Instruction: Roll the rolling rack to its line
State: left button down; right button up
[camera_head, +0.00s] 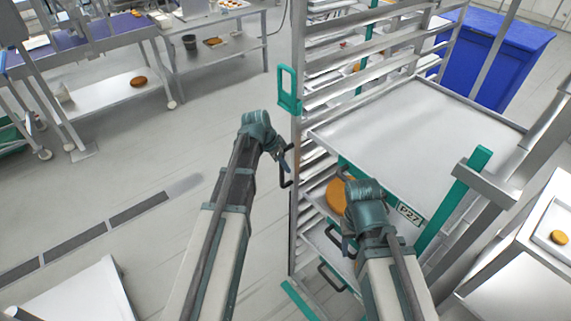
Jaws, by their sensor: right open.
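The rolling rack (297,215) is a tall metal frame with many shelf rails, right of the middle. It carries trays, a teal upright handle (289,92) at its left post and a P27 label (410,213). My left gripper (286,160) is at the rack's left post, close to a black handle; whether its fingers are open or shut on it is unclear. My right gripper (345,235) is open in front of the rack's lower trays, partly hidden by its own wrist. A dark grey segmented line (75,243) lies on the floor at the left.
Metal tables (110,90) with shelves stand at the back left. A blue bin (510,55) stands behind the rack. A white-topped unit (525,270) is close on the right, and a white surface (75,295) is at the lower left. Floor between the line and rack is clear.

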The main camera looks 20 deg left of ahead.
pick_arm(q)
jog(key=c, duration=1)
grip_release()
jog(key=shift+s, duration=0.1)
jog(key=shift+c, duration=0.2)
jog(key=shift+o, duration=1.4)
jog(key=shift+r, duration=0.15)
jog(key=p+v, duration=1.2)
jog(key=v, duration=0.1)
jog(key=shift+a+r+p, duration=0.2)
jog(key=shift+p, duration=0.2)
jog(key=shift+s, duration=0.1)
